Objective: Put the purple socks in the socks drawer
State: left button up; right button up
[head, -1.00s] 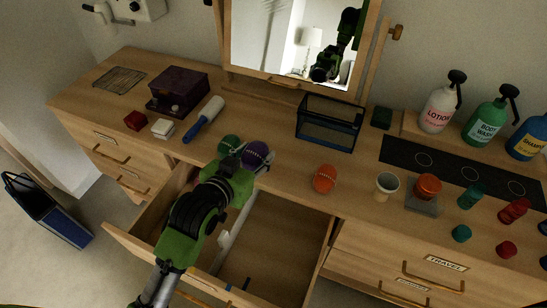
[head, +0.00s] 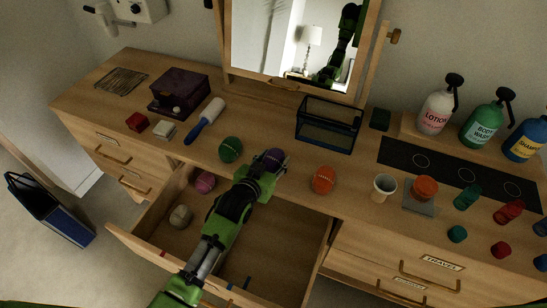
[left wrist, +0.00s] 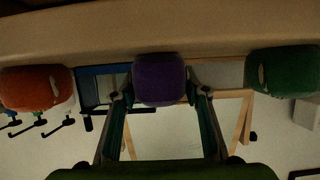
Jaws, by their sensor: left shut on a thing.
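The purple socks (head: 273,156) are a rolled ball at the dresser top's front edge. My left gripper (head: 276,164) is shut on them; in the left wrist view the purple ball (left wrist: 160,79) sits between both fingertips. The open drawer (head: 282,229) lies below, under my left arm. It holds a pink sock ball (head: 205,182) and a beige one (head: 181,216) in its left part. A divider is partly hidden by my arm. A label on the drawer front cannot be read. My right gripper is not in view.
A green sock ball (head: 231,149) stands left of the purple one and an orange one (head: 323,180) to the right. A mesh box (head: 328,125) stands behind. A cup (head: 384,187) and several bottles are further right. The drawer's right part looks empty.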

pick_arm(q)
jog(key=o, duration=1.1)
jog(key=shift+f, duration=0.1)
